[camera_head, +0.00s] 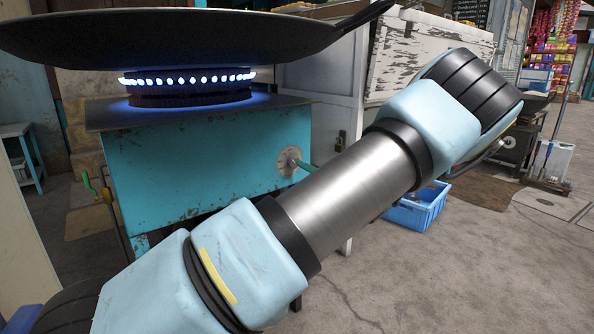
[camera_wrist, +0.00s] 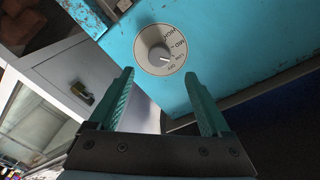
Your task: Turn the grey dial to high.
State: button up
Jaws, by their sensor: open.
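A white mark on the knob points to the lower right of the wrist view, near the lower lettering; I cannot tell exactly which setting. The dial (camera_head: 289,161) also shows in the head view. My gripper (camera_wrist: 158,75) is open and empty, its two teal fingers apart just short of the dial, which lies ahead of the gap. In the head view my arm hides most of the gripper.
The stove (camera_head: 190,165) has a burner (camera_head: 188,86) lit with blue flames under a large dark wok (camera_head: 180,38). A blue crate (camera_head: 418,208) stands on the floor behind my arm. A white cabinet (camera_wrist: 75,90) with a padlock stands beside the stove.

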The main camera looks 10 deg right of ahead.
jog(key=b+x, duration=0.1)
jog(key=x, duration=0.6)
jog(key=shift+w+b, duration=0.25)
jog(key=shift+b, duration=0.1)
jog(key=shift+c, duration=0.3)
grip_shut()
